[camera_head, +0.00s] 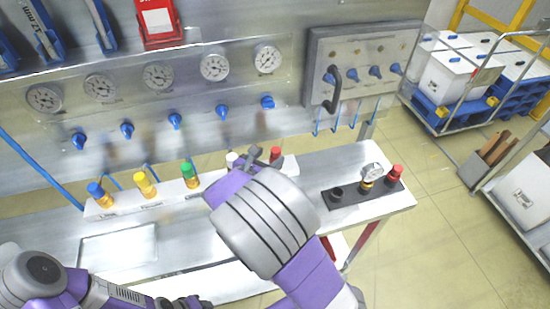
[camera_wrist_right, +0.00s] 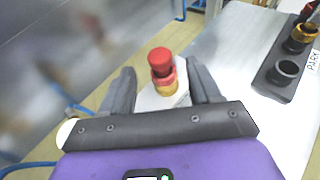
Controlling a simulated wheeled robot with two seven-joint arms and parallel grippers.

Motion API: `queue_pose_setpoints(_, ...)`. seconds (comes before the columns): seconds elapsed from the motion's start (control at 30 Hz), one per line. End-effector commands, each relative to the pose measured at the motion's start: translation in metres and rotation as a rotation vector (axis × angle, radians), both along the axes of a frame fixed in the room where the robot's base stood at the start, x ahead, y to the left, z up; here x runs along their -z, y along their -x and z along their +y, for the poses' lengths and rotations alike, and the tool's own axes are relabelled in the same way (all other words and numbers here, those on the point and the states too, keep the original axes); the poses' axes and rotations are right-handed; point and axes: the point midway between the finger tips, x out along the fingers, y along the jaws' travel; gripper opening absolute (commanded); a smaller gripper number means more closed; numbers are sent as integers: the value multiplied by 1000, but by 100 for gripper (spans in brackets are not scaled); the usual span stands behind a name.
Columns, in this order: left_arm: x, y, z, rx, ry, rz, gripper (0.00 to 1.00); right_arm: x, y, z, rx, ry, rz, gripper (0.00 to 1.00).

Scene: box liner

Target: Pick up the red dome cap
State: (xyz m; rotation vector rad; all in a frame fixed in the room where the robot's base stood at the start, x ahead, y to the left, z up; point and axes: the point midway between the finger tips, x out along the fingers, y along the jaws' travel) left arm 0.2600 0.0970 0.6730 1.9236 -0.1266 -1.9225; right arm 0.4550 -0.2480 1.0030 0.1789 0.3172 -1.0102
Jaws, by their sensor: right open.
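A red dome cap (camera_wrist_right: 161,62) sits on a yellow fitting at the end of a white strip on the steel bench. In the head view the red cap (camera_head: 275,153) shows just beyond my right gripper (camera_head: 255,156). In the right wrist view my right gripper (camera_wrist_right: 161,72) is open, with one finger on each side of the line to the cap. The cap appears between and beyond the fingertips; I cannot tell whether they touch it. My left gripper (camera_head: 184,302) is at the bottom edge of the head view, partly cut off.
Blue, yellow and green capped fittings (camera_head: 189,176) stand along the strip to the left. A black holder (camera_head: 345,192) with a gauge and another red-topped fitting (camera_head: 395,173) lies to the right. A panel with gauges (camera_head: 214,67) and blue valves rises behind. The bench (camera_head: 330,165) has bare room between.

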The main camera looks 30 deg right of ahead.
Motion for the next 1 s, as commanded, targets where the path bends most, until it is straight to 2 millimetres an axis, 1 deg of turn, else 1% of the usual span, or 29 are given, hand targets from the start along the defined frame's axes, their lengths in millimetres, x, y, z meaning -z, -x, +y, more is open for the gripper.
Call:
queue_pose_setpoints(0.2,14,0,0,0,0,0,43,8,-15,-28,4,0,-1,63)
queue_pose_setpoints(0.3,18,0,0,0,0,-1,43,12,-22,-38,2,0,1,63)
queue_pose_setpoints(0.4,19,0,0,0,0,-1,43,13,-25,-43,1,0,-1,63)
queue_pose_setpoints(0.63,18,0,0,0,0,-1,43,12,-25,-44,0,0,-1,63)
queue_pose_setpoints(0.9,18,0,0,0,0,-1,43,13,-25,-43,0,0,0,21)
queue_pose_setpoints(1.0,18,0,0,0,0,-1,43,13,-25,-43,0,0,0,8)
